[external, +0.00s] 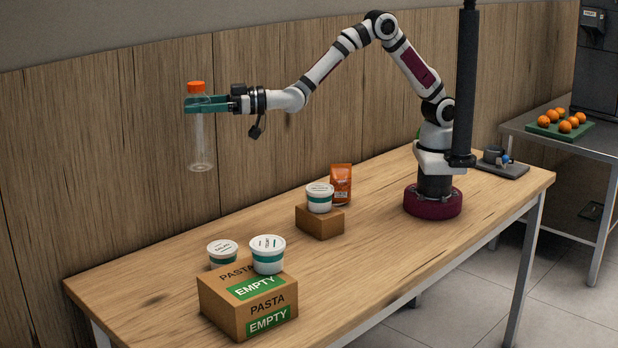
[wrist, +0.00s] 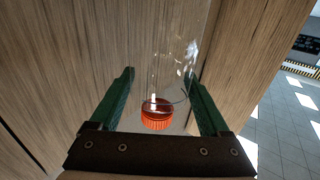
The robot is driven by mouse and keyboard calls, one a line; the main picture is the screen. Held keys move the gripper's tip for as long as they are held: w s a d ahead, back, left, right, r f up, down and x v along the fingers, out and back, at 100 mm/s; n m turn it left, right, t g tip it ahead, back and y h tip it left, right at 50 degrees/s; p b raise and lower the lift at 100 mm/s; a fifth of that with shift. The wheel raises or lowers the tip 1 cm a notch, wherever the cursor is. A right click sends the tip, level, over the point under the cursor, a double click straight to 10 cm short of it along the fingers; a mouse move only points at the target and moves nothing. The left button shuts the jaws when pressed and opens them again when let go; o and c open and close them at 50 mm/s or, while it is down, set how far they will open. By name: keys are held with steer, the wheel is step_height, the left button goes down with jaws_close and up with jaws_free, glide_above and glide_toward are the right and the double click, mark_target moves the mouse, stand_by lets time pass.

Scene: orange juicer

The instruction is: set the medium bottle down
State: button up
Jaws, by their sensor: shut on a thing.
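My gripper (external: 200,103) is shut on the bottle just below the cap, with the arm stretched out to the left. In the wrist view the orange cap (wrist: 157,117) shows between the two green fingers (wrist: 160,100).
The wooden table (external: 390,258) holds a cardboard PASTA box (external: 222,308) with a tub (external: 268,256) on it and another tub (external: 222,250) behind. A small box (external: 320,224) carries a tub (external: 319,199); an orange pouch (external: 341,186) stands beside it. The table's left end is bare.

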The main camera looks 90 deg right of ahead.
steer(key=s+y, duration=0.1)
steer(key=s+r+n+y, duration=0.1)
steer(key=n+y, duration=0.1)
steer(key=shift+s+d+r+g, duration=0.2)
steer(key=shift+s+d+g, duration=0.1)
steer(key=shift+s+g, duration=0.1)
steer(key=s+f+n+g+y, duration=0.3)
steer(key=s+n+g+y, duration=0.4)
steer(key=s, duration=0.9)
steer(key=s+f+n+g+y, duration=0.2)
steer(key=s+n+g+y, duration=0.4)
steer(key=s+g, duration=0.7)
steer(key=s+a+f+t, duration=0.1)
steer(key=s+a+f, duration=0.1)
steer(key=f, duration=0.3)
steer(key=s+a+f+t+h, duration=0.1)
steer(key=s+a+f, duration=0.2)
steer(key=f, duration=0.3)
steer(key=s+a+f+t, duration=0.1)
steer(key=s+a+f, duration=0.2)
steer(key=a+f, duration=0.2)
steer(key=shift+f+n, duration=0.2)
steer(key=shift+n, duration=0.2)
steer(key=shift+a+f, duration=0.1)
steer(key=shift+f, duration=0.05)
steer(key=o, duration=1.6)
